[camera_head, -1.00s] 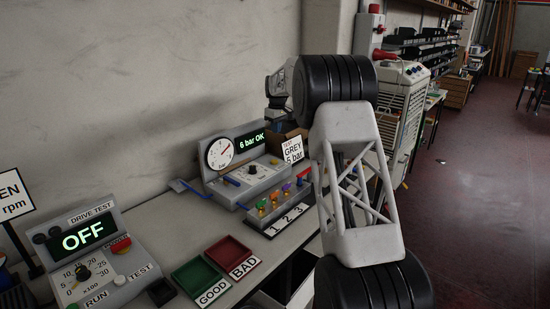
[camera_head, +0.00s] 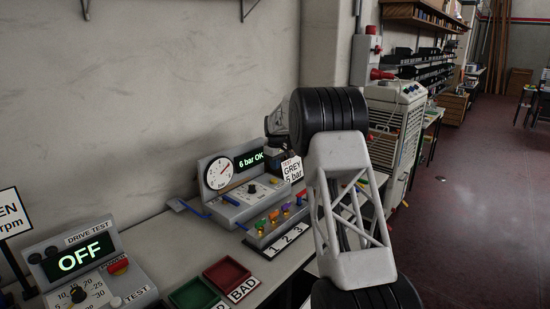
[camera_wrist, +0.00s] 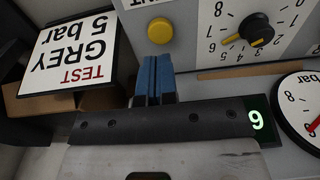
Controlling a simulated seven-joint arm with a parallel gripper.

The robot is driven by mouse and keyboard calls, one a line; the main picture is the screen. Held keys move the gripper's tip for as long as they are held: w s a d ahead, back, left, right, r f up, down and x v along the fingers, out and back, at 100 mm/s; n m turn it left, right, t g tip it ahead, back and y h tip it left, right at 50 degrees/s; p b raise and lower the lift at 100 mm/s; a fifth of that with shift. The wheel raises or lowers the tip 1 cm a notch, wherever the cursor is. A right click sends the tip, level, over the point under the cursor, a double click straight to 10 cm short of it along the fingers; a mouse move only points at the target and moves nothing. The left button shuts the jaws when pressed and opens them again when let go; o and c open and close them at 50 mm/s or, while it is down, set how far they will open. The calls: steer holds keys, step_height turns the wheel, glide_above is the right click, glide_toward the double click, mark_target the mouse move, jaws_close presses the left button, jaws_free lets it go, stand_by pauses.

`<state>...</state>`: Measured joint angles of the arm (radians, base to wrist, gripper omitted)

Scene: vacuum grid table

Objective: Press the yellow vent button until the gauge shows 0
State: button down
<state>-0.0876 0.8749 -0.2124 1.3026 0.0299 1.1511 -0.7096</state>
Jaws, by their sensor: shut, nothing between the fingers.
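The yellow vent button (camera_wrist: 160,31) is a round domed button on the grey panel in the wrist view. My gripper (camera_wrist: 153,62) is shut and empty; its blue fingertips are just below the button in the picture, and I cannot tell whether they touch it. The pressure gauge (camera_head: 219,172) has a white face with a red needle, which is well off zero. It also shows, partly cut off, at the right of the wrist view (camera_wrist: 302,112).
A sign reading "TEST GREY 5 bar" (camera_head: 292,169) stands close beside the gripper. A dial knob (camera_wrist: 257,32) sits right of the button. A rack of several coloured parts (camera_head: 275,218) stands before the panel. Red (camera_head: 227,272) and green (camera_head: 193,294) trays lie nearer.

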mark_target(274, 181)
steer(key=shift+f, duration=2.8)
steer(key=shift+f, duration=0.1)
steer(key=shift+f, duration=1.2)
steer(key=shift+s+f, duration=0.1)
step_height(274, 181, up, 15)
steer(key=shift+d+r, duration=0.15)
steer(key=shift+r, duration=0.05)
